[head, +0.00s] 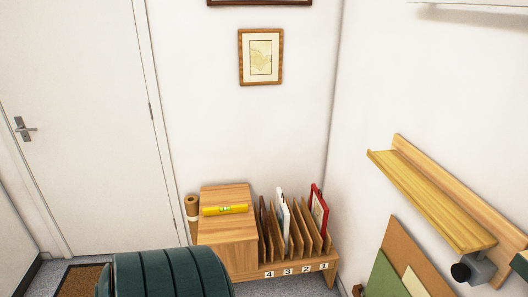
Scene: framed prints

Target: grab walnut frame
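A brown wooden frame (261,57) with a pale map-like print hangs upright on the back wall. A darker brown frame (259,2) hangs above it, cut off by the top edge, so its print is hidden. I cannot tell for sure which of the two is the walnut one. A white frame (282,212) and a red frame (319,210) stand on edge in a wooden slotted rack (249,274) on the floor below. Neither of my grippers shows in the head view.
A wooden box (228,236) with a yellow level (225,209) on top adjoins the rack. A brown roll (192,206) stands beside it. A dark green ribbed thing (170,272) fills the front. A wooden ledge (430,200) juts from the right wall, above leaning boards (399,248). A closed door is left.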

